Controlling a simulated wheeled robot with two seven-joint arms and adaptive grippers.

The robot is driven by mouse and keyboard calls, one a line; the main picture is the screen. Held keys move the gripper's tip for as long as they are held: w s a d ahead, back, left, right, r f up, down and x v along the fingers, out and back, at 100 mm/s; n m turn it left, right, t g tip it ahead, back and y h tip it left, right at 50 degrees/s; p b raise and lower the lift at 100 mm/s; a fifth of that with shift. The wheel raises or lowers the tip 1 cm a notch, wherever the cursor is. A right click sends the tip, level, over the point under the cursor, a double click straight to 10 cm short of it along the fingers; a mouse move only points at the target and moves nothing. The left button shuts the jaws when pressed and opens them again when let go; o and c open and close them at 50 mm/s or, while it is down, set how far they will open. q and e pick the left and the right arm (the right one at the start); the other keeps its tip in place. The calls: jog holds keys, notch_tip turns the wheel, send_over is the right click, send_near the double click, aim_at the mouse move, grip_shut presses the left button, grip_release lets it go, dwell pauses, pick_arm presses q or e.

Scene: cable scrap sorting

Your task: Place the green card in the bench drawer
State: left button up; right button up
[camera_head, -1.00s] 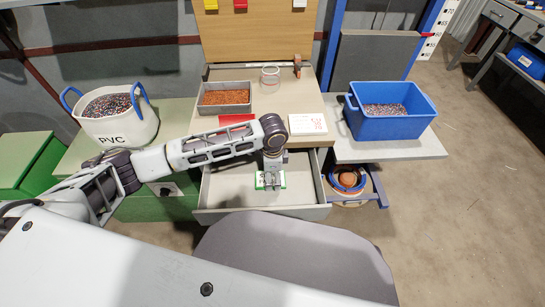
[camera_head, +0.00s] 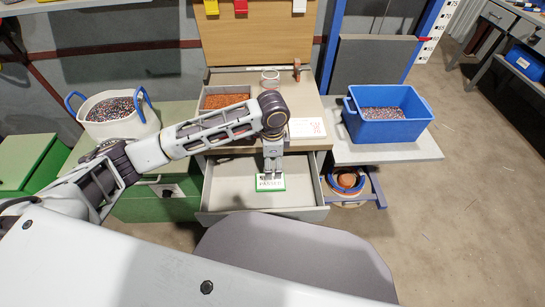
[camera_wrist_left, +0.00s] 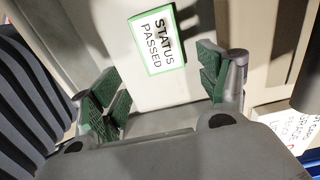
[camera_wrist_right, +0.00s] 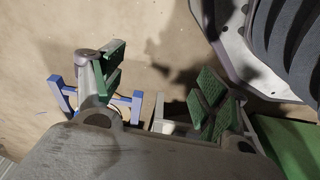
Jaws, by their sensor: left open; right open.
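The green card (camera_head: 270,183), green-edged with a white face, lies flat in the open bench drawer (camera_head: 230,185). In the left wrist view the card (camera_wrist_left: 157,40) reads "STATUS PASSED". My left gripper (camera_head: 272,173) is above the drawer, over the card's far edge in the head view. In the left wrist view the left gripper (camera_wrist_left: 165,95) is open, its fingers wide apart and clear of the card. My right gripper (camera_wrist_right: 155,90) shows only in its own wrist view, open and empty above the floor.
A white card with red print (camera_head: 307,128) lies on the bench top. A grey tray of copper granules (camera_head: 226,91) is partly hidden by my left arm. A blue bin (camera_head: 388,128) stands right, a white PVC tub (camera_head: 122,128) left. A jar (camera_head: 270,78) stands at the back.

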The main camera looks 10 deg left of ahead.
pick_arm(q)
jog(key=shift+r, duration=0.85)
pick_arm(e)
jog(key=shift+s+d+f, duration=0.15)
jog(key=shift+d+f, duration=0.05)
jog(key=shift+f, duration=0.35)
